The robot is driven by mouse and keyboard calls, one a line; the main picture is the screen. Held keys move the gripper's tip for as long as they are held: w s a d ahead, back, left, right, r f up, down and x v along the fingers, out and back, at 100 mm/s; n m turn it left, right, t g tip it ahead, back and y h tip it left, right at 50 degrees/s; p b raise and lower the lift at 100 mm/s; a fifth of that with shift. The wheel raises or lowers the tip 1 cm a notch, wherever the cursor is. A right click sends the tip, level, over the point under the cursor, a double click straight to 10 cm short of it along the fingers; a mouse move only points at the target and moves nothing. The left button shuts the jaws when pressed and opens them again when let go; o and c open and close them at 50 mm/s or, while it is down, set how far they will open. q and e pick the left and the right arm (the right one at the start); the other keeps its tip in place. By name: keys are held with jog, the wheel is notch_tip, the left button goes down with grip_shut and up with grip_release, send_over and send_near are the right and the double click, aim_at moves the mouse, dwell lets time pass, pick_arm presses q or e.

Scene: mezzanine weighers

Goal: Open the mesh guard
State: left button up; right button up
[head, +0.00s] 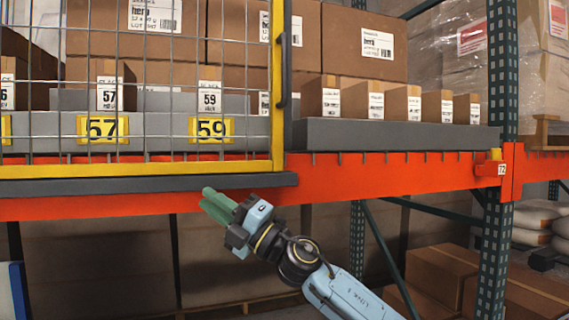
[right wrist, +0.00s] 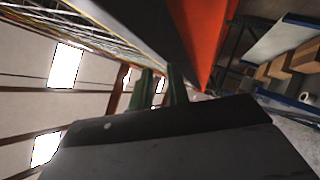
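The mesh guard (head: 180,90) is a wire panel in a yellow frame at the left of the head view. It stands in front of the shelf's left part, with its lower edge just above a dark sill. A dark vertical handle (head: 283,70) is on its right upright. My right gripper (head: 209,204) has green fingers and is below the guard's lower edge, in front of the orange beam, apart from the handle. In the right wrist view, the gripper (right wrist: 161,88) shows a gap between its fingers with nothing held. My left gripper is not in view.
The orange beam (head: 400,172) runs across below the shelf. Small cartons (head: 362,100) stand in a row on a grey ledge (head: 400,136) right of the guard. A green perforated upright (head: 501,70) stands at the right. Larger cartons (head: 442,277) lie low behind.

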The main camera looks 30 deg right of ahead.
jog(key=s+a+r+n+g+y, duration=0.1)
jog(key=s+r+n+g+y, duration=0.15)
jog(key=s+r+n, duration=0.45)
jog(key=s+a+r+n+g+y, duration=0.1)
jog(key=s+r+n+g, duration=0.25)
jog(key=r+n, duration=0.35)
jog(key=s+d+r+m+t+h, duration=0.25)
jog(key=d+r+h, duration=0.35)
jog(key=d, duration=0.4)
jog(key=s+d+r+m+t+h, duration=0.1)
jog(key=s+d+r+t+h, duration=0.2)
jog(key=d+r+h, duration=0.55)
jog(key=y+p, duration=0.2)
jog(key=p, duration=0.3)
send_over(285, 95)
jog(key=shift+w+d+f+g, duration=0.1)
jog(key=shift+w+f+g, duration=0.1)
jog(key=shift+f, duration=0.25)
jog(key=shift+w+d+f+g, duration=0.1)
jog(key=shift+w+f, duration=0.05)
jog(key=shift+f, duration=0.3)
jog(key=shift+b, duration=0.3)
grip_shut()
